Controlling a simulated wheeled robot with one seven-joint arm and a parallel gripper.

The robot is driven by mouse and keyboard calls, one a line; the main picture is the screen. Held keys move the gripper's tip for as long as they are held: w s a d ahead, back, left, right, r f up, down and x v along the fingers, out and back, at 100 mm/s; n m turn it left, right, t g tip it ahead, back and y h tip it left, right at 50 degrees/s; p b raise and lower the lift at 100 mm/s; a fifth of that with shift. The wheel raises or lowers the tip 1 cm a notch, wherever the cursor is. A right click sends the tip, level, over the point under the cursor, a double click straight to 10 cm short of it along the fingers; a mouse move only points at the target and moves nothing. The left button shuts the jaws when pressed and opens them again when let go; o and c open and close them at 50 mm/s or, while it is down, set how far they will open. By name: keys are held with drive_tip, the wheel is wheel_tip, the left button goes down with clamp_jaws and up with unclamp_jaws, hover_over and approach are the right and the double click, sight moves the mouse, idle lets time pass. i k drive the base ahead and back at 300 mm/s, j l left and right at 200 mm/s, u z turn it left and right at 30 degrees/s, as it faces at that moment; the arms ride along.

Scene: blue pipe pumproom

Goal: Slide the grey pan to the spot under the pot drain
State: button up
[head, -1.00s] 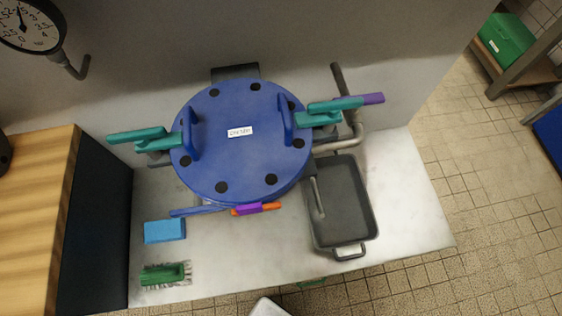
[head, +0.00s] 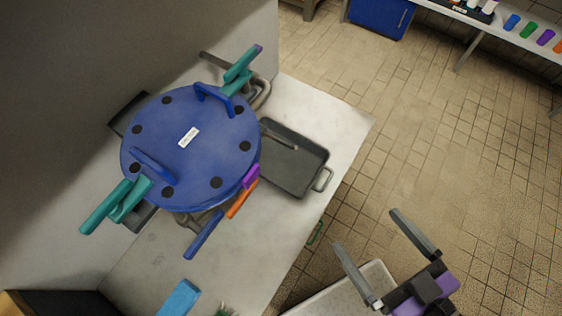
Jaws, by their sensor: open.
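The grey pan (head: 297,172) is a dark rectangular tray with a loop handle at its near right end. It sits on the pale counter, close beside the right side of the big blue pot (head: 205,170). A thin pipe reaches over the pan's far part. The pot's underside is hidden, so I cannot tell exactly where its drain opens. My gripper (head: 368,229) is open and empty, with its two grey fingers spread. In the picture it is right of and below the pan, apart from it, past the counter's front edge.
The counter (head: 335,115) has bare room right of the pan. Teal handles (head: 110,205) stick out from the pot. Orange (head: 242,200) and blue (head: 203,235) levers project at its front. A blue block (head: 178,298) lies near the bottom. Tiled floor is open to the right.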

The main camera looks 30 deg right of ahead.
sight(295, 172)
drive_tip(key=i+l+u, duration=0.15)
drive_tip(key=l+u, duration=0.2)
drive_tip(key=i+l+u, duration=0.15)
drive_tip(key=l+u, duration=0.6)
drive_tip(key=i+l+u, duration=0.1)
drive_tip(key=l+u, duration=0.3)
drive_tip(key=j, duration=0.05)
